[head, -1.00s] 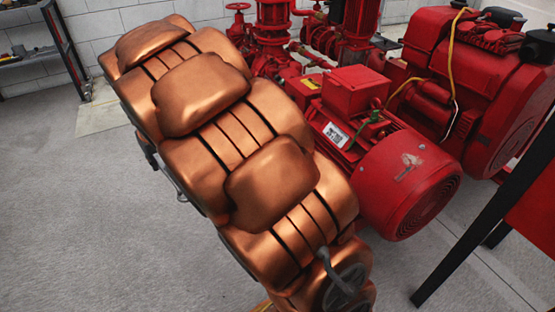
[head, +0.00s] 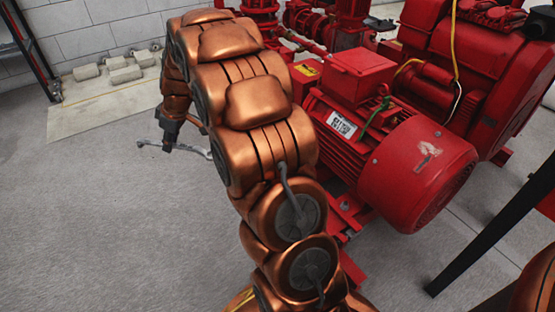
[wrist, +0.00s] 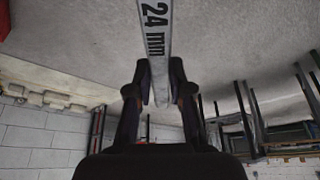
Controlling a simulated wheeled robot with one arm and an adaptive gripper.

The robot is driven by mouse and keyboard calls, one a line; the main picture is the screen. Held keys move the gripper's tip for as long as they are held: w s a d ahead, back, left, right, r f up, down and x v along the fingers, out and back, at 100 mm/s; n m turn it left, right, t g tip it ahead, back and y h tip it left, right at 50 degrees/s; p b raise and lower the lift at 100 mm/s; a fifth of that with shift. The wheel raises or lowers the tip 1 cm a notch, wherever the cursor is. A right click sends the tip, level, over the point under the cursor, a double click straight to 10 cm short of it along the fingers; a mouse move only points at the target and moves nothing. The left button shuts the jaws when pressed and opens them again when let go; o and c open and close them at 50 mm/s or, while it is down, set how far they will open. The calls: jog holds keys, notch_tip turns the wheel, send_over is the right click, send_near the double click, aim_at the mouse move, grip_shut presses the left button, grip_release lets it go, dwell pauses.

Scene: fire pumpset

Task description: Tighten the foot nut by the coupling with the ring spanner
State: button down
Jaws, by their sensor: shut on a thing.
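My gripper (head: 170,143) hangs above the open floor, left of the pumpset in the head view. It is shut on the grey ring spanner (head: 190,149), which lies roughly level across the fingers. In the wrist view, the spanner (wrist: 155,30) shows its "24 mm" marking and runs up out of the frame from between the fingers (wrist: 158,95). The red motor (head: 345,140) stands on the right, apart from the gripper. The foot nut and the coupling cannot be made out; my arm covers part of that side of the set.
The red engine (head: 450,70) stands beyond the motor. Pale blocks (head: 120,70) lie on a light slab (head: 100,108) near the wall. A dark rack (head: 30,50) stands at the far left. The floor (head: 90,220) at left is clear. A dark post (head: 490,215) rises at right.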

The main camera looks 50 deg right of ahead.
jog(key=s+d+f+n+g+b, duration=0.1)
jog(key=s+d+f+n+b, duration=0.1)
jog(key=d+f, duration=0.4)
jog(key=s+d+f+n+g+y+b, duration=0.1)
jog(key=s+d+f+n, duration=0.3)
jog(key=d, duration=1.1)
jog(key=s+d+f+n+g+y+b, duration=0.1)
jog(key=s+d+f+n+b, duration=0.2)
jog(key=s+d+f, duration=0.4)
jog(key=shift+d+f+n, duration=0.6)
jog(key=shift+d+f, duration=0.9)
jog(key=shift+d, duration=0.5)
jog(key=shift+f, duration=0.1)
jog(key=shift+f+b, duration=0.55)
jog(key=shift+f, duration=1.85)
jog(key=shift+f, duration=1.35)
